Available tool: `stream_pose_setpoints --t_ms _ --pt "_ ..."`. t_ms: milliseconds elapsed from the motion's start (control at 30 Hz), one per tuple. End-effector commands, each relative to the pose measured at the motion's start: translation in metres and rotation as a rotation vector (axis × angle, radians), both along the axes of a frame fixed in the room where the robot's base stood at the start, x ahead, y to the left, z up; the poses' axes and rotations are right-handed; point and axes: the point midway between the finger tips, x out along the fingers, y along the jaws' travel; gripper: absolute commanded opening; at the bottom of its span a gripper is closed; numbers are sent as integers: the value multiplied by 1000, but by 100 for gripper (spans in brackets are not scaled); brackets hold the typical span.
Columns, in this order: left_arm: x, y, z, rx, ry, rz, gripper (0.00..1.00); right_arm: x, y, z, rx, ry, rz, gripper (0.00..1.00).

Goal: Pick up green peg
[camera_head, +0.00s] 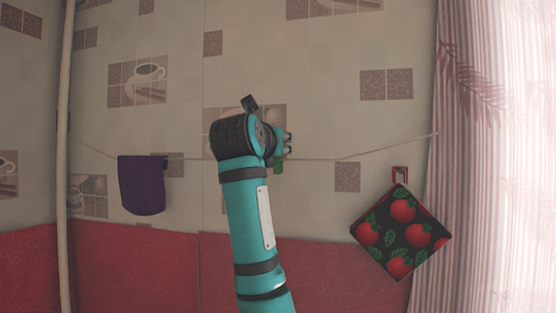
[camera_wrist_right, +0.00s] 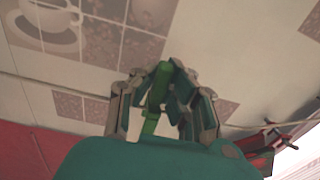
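The green peg (camera_wrist_right: 155,90) lies between the two fingers of my right gripper (camera_wrist_right: 161,92) in the right wrist view. The peg's far end is near the fingertips, and pale wall shows between the fingers nearer the palm. I cannot tell whether both fingers press on the peg. In the head view, the teal arm rises from the bottom centre, and its gripper (camera_head: 287,144) is at the line, fingers pointing right. My left gripper is not in view.
A thin line (camera_head: 380,152) runs across the wall. A purple cloth (camera_head: 142,185) hangs at its left, and a black potholder with red fruit (camera_head: 402,232) hangs at the right. A pale pole (camera_head: 65,150) stands at the left and a striped curtain (camera_head: 475,170) at the right.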

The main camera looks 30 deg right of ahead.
Motion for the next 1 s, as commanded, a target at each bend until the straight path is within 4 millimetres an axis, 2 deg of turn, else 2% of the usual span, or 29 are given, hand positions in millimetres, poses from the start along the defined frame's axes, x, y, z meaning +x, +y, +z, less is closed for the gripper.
stream_pose_setpoints --t_ms 467,667,833,1000 --pt "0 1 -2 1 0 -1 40 0 0 1 2 1 0 0" --pt "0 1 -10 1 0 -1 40 0 0 14 1 -1 1 0" --pt "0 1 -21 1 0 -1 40 -1 2 36 1 -2 3 0" --pt "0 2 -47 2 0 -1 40 -36 26 34 1 -6 5 0"
